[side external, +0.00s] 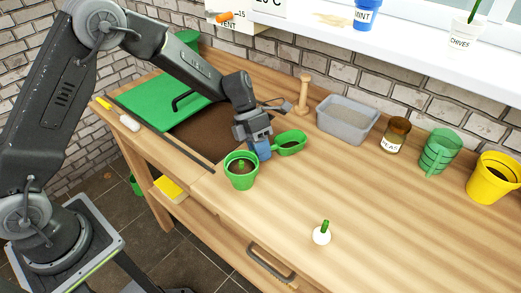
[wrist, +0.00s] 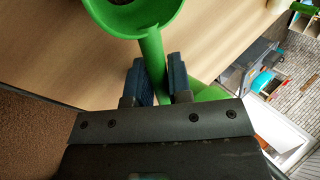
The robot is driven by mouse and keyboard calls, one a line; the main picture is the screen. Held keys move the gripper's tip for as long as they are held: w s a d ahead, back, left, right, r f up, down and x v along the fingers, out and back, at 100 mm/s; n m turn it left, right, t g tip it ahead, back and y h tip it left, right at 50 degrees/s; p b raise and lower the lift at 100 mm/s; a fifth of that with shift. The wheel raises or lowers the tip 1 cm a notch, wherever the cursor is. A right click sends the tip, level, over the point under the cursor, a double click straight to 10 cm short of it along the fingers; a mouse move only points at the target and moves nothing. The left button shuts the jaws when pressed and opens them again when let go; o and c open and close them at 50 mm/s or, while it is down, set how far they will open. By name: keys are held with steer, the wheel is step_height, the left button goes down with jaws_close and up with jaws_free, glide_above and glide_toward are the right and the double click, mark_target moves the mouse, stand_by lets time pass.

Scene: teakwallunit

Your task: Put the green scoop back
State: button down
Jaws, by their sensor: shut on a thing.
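The green scoop (side external: 291,149) is in my gripper (side external: 261,149), its bowl pointing right over the wooden bench, with dark soil-like stuff showing inside. In the wrist view, the fingers of my gripper (wrist: 158,82) are shut on the scoop's handle (wrist: 152,48), and part of the bowl shows at the top edge. Whether the scoop touches the bench is hard to tell. A green pot (side external: 241,179) with soil and a small green shoot stands just left of and in front of my gripper.
A soil bin (side external: 205,137) with a green lid (side external: 150,103) lies to the left. A wooden peg (side external: 304,97), grey tray (side external: 345,125), brown jar (side external: 395,137), green stacked pots (side external: 437,153) and yellow pot (side external: 490,182) line the back. A white bulb-like object (side external: 321,236) sits in front.

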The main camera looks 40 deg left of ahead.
steer(key=shift+f, duration=0.1)
steer(key=c, duration=1.3)
jaws_free()
